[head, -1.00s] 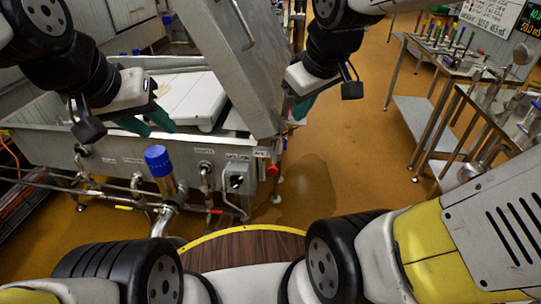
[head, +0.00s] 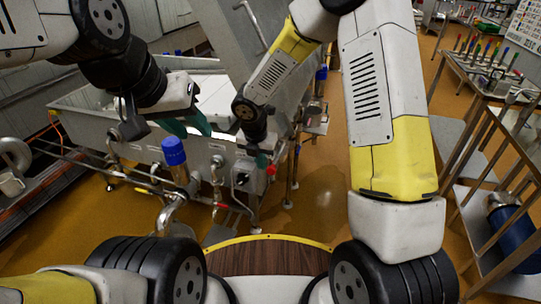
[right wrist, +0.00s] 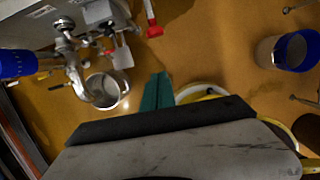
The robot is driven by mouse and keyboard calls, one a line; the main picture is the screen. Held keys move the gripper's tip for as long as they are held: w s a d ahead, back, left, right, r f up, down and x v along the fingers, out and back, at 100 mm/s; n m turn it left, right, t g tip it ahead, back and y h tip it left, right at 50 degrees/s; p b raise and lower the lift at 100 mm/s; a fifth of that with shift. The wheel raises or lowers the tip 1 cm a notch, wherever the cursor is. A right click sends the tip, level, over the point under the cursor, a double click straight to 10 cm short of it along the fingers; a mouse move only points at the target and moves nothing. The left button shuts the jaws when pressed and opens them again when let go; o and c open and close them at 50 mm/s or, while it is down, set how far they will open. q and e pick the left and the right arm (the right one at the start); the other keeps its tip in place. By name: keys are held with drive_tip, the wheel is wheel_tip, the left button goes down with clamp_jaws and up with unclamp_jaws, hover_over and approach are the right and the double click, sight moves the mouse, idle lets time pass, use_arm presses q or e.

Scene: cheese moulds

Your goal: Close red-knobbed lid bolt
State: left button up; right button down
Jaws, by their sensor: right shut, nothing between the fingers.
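A red knob (head: 271,169) shows at the right front corner of the steel vat (head: 85,97), close to my right gripper (head: 262,159). The bolt itself is too small to make out. The right gripper's teal fingers are together and empty in the right wrist view (right wrist: 157,92). A red handle-like piece (right wrist: 153,27) is ahead of them there, apart from the fingertips. I cannot tell whether it is the same knob. My left gripper (head: 187,127) is open and empty above the vat's front edge. The steel lid (head: 250,38) stands raised and tilted, partly hidden by my right arm.
A blue-capped pipe (head: 175,152) and valves stand before the vat, with a red pipe handle (head: 221,205) low down. Open floor (head: 315,200) lies between.

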sight(274, 162)
drive_tip(key=w+f, duration=0.2)
drive_tip(key=f, duration=0.1)
drive_tip(key=w+d+f, duration=0.1)
drive_tip(key=w+f, duration=0.1)
drive_tip(key=f, duration=0.1)
drive_tip(key=w+d+f, duration=0.1)
drive_tip(key=w+f, duration=0.1)
drive_tip(key=f, duration=0.1)
drive_tip(key=shift+d+f, duration=0.1)
drive_tip(key=shift+f, duration=0.05)
drive_tip(key=shift+w, duration=0.1)
drive_tip(key=w, duration=0.1)
drive_tip(key=w+d, duration=0.1)
drive_tip(key=w, duration=0.3)
drive_tip(key=shift+w+d, duration=0.1)
drive_tip(key=shift+d, duration=0.3)
drive_tip(key=shift+w+d, duration=0.1)
drive_tip(key=shift+w, duration=0.3)
